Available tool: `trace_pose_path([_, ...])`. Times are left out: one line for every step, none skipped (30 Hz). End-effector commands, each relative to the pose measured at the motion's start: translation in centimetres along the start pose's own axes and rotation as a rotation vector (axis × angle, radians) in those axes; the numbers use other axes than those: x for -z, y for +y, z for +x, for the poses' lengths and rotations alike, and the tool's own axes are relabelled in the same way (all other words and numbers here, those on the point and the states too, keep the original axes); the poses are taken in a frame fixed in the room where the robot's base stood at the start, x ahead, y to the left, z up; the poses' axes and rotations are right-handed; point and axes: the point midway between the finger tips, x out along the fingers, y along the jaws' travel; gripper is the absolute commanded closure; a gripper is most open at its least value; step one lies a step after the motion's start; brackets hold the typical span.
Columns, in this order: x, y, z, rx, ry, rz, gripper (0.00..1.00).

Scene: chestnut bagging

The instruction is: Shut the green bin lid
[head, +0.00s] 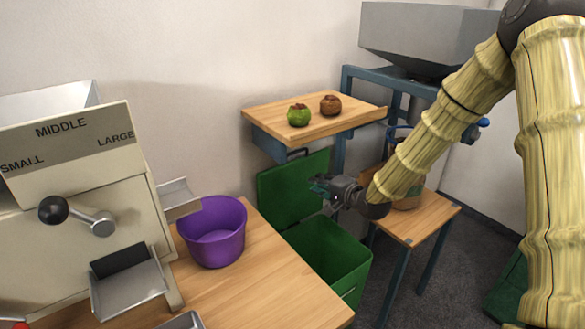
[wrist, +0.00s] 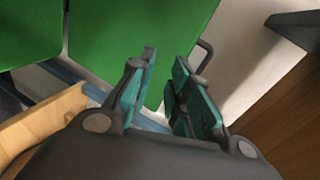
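The green bin (head: 330,256) stands on the floor behind the wooden table, with its mouth uncovered. Its green lid (head: 290,190) is raised upright at the back, near the wall. My gripper (head: 318,187) is in front of the lid's right part, above the bin. In the wrist view, my gripper (wrist: 160,88) shows two teal-padded fingers apart with nothing between them. The green lid (wrist: 130,40) fills the area beyond the fingertips there. I cannot tell whether a finger touches the lid.
A wooden shelf (head: 270,115) with a green fruit (head: 298,115) and a brown fruit (head: 330,105) sits just above the lid. A purple bucket (head: 213,232) stands on the table (head: 265,290), left of the bin. A small wooden stand (head: 425,222) is at the right.

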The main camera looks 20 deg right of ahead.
Motion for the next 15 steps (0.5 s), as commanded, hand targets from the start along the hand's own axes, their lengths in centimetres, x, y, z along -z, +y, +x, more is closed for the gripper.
trace_pose_path([0.5, -1.3, 0.6, 0.051, -0.004, 0.036, 0.81])
trace_pose_path([0.7, -2.4, 0.8, 0.075, -0.008, 0.056, 0.81])
trace_pose_path([0.9, -3.5, 0.9, 0.101, -0.014, 0.078, 0.81])
trace_pose_path([1.0, -4.2, 0.9, 0.118, -0.017, 0.093, 0.81])
trace_pose_path([1.1, -4.9, 1.0, 0.132, -0.020, 0.104, 0.81])
trace_pose_path([1.2, -5.5, 1.0, 0.146, -0.025, 0.117, 0.81])
trace_pose_path([1.3, -5.9, 1.0, 0.154, -0.027, 0.123, 0.81])
trace_pose_path([1.4, -6.2, 1.1, 0.160, -0.029, 0.128, 0.81])
trace_pose_path([1.4, -6.5, 1.2, 0.165, -0.030, 0.133, 0.81])
trace_pose_path([1.4, -6.7, 1.4, 0.168, -0.031, 0.135, 0.81])
trace_pose_path([1.4, -6.8, 1.6, 0.168, -0.032, 0.136, 0.81])
trace_pose_path([1.4, -6.8, 1.9, 0.168, -0.032, 0.136, 0.81])
trace_pose_path([1.4, -6.9, 2.1, 0.167, -0.032, 0.135, 0.81])
trace_pose_path([1.4, -6.9, 2.5, 0.167, -0.032, 0.134, 0.81])
trace_pose_path([1.4, -7.0, 3.0, 0.167, -0.032, 0.133, 0.81])
